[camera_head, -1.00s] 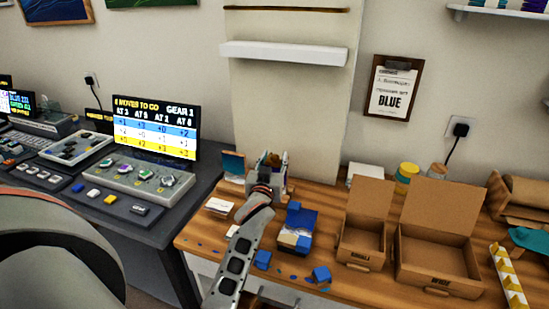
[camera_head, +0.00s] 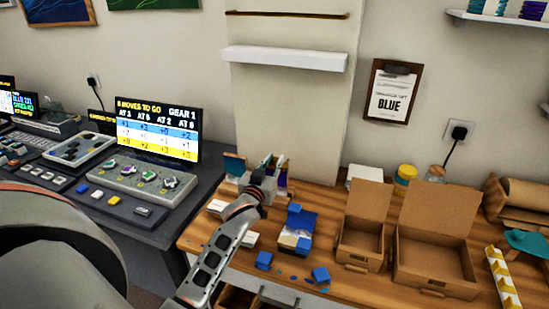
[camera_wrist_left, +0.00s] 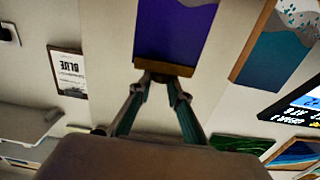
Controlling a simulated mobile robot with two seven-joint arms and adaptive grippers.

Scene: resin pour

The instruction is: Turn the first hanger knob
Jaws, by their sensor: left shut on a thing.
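My left gripper (camera_head: 268,172) reaches in from the lower left to a small group of upright panels at the back left of the wooden table. In the left wrist view, which is upside down, its fingertips (camera_wrist_left: 163,72) are closed together at the brown wooden edge of a purple panel (camera_wrist_left: 175,32). A teal panel (camera_wrist_left: 270,50) with a wooden edge is apart from it; it also shows in the head view (camera_head: 234,165). A grey console (camera_head: 148,182) at left carries several round knobs. I cannot tell which knob is the first hanger knob. My right gripper is out of view.
A lit screen (camera_head: 158,130) reading GEAR 1 stands behind the console. Blue pieces (camera_head: 320,275) lie near the table's front. Two open cardboard boxes (camera_head: 360,249) (camera_head: 437,270) stand to the right. A white shelf (camera_head: 285,60) juts from the wall above.

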